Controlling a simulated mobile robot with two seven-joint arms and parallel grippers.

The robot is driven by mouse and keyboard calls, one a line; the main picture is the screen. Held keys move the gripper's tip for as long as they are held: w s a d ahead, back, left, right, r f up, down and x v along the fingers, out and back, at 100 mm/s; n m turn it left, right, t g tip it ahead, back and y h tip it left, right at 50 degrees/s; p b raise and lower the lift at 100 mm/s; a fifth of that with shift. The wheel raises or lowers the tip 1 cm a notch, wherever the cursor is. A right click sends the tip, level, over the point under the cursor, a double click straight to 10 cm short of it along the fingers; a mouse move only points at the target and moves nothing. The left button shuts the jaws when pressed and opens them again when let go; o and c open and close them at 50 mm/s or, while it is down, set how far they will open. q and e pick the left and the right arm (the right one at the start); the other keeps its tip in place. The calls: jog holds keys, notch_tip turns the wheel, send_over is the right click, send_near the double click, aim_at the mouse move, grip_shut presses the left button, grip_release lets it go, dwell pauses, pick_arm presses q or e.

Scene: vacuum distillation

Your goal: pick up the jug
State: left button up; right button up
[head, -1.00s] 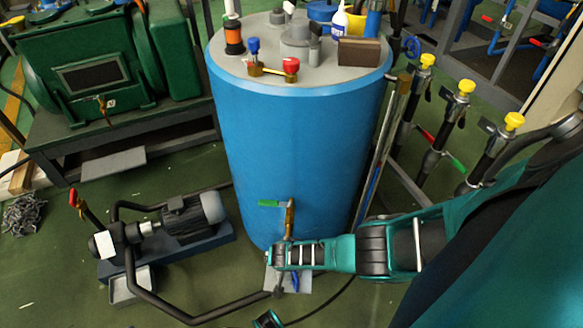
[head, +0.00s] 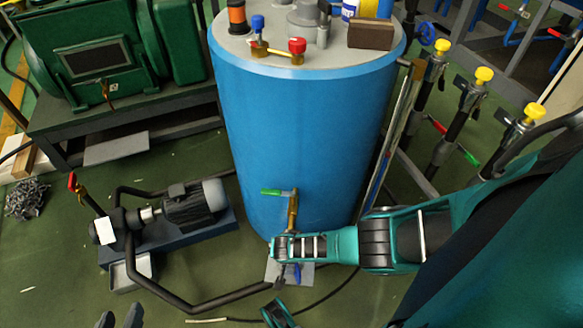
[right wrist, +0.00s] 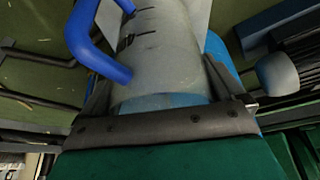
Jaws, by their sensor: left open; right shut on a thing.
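The jug (right wrist: 160,55) is a pale, translucent cylinder with dark marks and a blue handle (right wrist: 90,40). In the right wrist view my right gripper (right wrist: 160,85) has one finger on each side of it and is shut on it. In the head view my right gripper (head: 282,248) is low in front of the blue drum, below its brass tap, and hides most of the jug. A small blue piece, likely the jug's handle, shows beneath it. My left gripper (head: 120,319) is open and empty at the bottom left edge; only its grey fingertips show.
The large blue drum (head: 300,140) carries valves and small items on top. A pump (head: 185,205) with dark bent pipes stands left of it. A green machine (head: 95,60) is behind left. Yellow-capped valves (head: 485,75) stand at right.

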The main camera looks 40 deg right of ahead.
jog(key=c, duration=0.7)
pick_arm(q)
jog(key=shift+a, duration=0.1)
pick_arm(e)
jog(key=shift+o, duration=0.2)
pick_arm(q)
jog(key=shift+a, duration=0.3)
pick_arm(e)
jog(key=shift+w+r, duration=0.1)
